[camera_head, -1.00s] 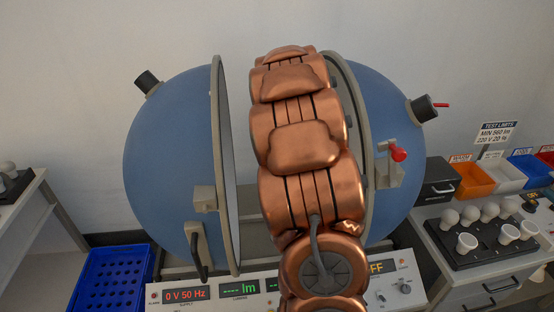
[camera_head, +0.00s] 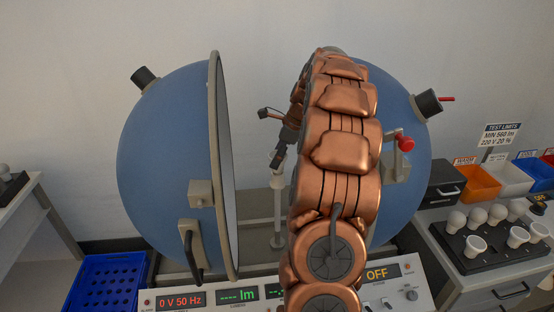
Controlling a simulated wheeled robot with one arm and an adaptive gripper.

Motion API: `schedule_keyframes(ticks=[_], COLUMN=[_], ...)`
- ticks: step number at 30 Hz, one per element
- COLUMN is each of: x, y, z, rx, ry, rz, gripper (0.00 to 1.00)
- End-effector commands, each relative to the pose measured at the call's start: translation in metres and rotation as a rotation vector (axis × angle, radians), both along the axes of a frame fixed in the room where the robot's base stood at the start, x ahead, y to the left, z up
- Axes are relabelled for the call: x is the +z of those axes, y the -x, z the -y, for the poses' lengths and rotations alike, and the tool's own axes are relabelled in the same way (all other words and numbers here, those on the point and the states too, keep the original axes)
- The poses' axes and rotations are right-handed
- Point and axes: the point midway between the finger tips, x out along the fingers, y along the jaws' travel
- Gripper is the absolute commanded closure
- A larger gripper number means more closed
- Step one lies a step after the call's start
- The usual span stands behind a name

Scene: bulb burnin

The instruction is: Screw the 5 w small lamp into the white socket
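My gripper (camera_head: 271,136) shows dark and small between the halves of the blue sphere, left of my copper arm. It is near the top of a pale upright post (camera_head: 278,208) inside the sphere. My arm hides part of the gripper, and I cannot tell whether it is open or holds a lamp. A white socket cannot be made out clearly at the post's top. Several white lamps (camera_head: 478,216) stand or lie on a black rack (camera_head: 455,242) at the right. I cannot tell which is the 5 W small one.
The blue sphere's left half (camera_head: 165,165) and right half (camera_head: 410,110) stand apart. A control panel (camera_head: 222,296) runs along the front, its right display reading OFF. A blue crate (camera_head: 104,283) is at lower left. Orange (camera_head: 478,183) and white bins are at right, beside a dark box (camera_head: 446,178).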

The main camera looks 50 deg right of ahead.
Motion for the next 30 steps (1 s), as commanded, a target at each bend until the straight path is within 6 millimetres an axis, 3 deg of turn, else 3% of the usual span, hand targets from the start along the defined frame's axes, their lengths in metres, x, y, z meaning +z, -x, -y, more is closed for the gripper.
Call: schedule_keyframes(ticks=[22, 30], x=[-0.0007, -0.0004], y=[-0.0008, 0.0002], z=[-0.0003, -0.0002], rx=[0.640, 0.743], ry=[-0.001, -0.002], rz=[-0.002, -0.003], gripper=[0.21, 0.21])
